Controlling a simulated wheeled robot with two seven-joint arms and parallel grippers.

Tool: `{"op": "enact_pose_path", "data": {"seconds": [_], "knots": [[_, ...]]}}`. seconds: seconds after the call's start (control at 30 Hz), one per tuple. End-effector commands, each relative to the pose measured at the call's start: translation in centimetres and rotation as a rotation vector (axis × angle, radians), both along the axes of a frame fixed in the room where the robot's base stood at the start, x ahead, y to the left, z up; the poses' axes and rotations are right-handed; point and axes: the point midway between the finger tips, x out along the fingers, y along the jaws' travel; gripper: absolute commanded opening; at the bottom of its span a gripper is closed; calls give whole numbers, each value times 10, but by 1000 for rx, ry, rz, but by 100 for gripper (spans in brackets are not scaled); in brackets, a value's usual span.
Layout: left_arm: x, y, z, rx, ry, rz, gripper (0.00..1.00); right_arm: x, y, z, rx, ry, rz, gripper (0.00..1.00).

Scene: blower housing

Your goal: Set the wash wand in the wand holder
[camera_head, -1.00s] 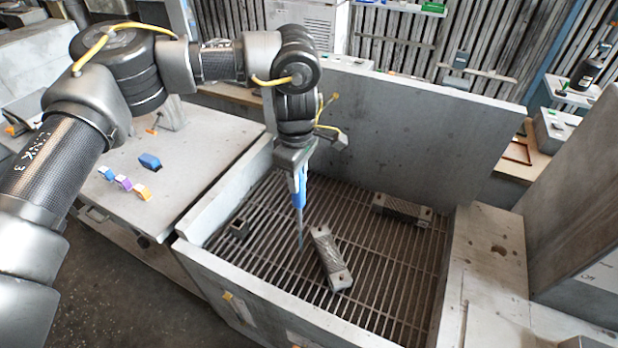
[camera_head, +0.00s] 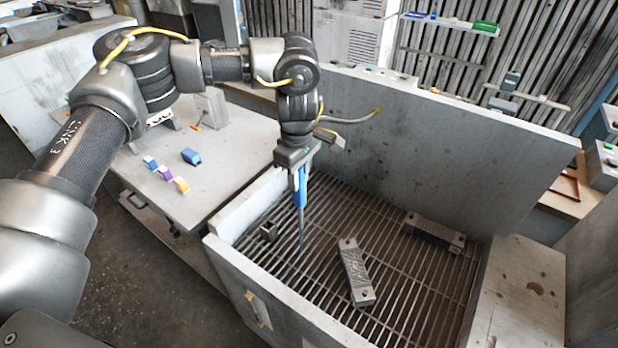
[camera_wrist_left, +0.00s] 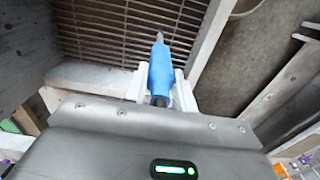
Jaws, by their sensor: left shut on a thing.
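The wash wand (camera_head: 301,200) is blue with a thin dark tip pointing down. My left gripper (camera_head: 299,172) is shut on its upper part and holds it nearly upright over the left part of the slatted basin. The left wrist view also shows the blue wand (camera_wrist_left: 160,72) between the pale fingers (camera_wrist_left: 158,88). A small dark block (camera_head: 268,232) on the slats, left of the wand tip, may be the wand holder; I cannot tell for sure. Whether the tip touches the slats is unclear. My right gripper is out of view.
Basin walls (camera_head: 440,145) surround the slats, the back one tall. Two ribbed metal bars (camera_head: 356,272) and (camera_head: 435,231) lie inside. A table (camera_head: 225,165) at left holds small coloured blocks.

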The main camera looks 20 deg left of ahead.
Motion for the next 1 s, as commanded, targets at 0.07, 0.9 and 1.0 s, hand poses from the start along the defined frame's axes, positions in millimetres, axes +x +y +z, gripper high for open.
{"op": "enact_pose_path", "data": {"seconds": [0.07, 0.9, 1.0], "knots": [[1, 7, 0, 0, 0, 1, 0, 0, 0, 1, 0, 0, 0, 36], [15, 77, 1, 0, 0, 2, 0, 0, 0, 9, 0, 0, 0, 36], [16, 86, 1, 0, 0, 2, 0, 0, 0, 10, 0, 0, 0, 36]]}}
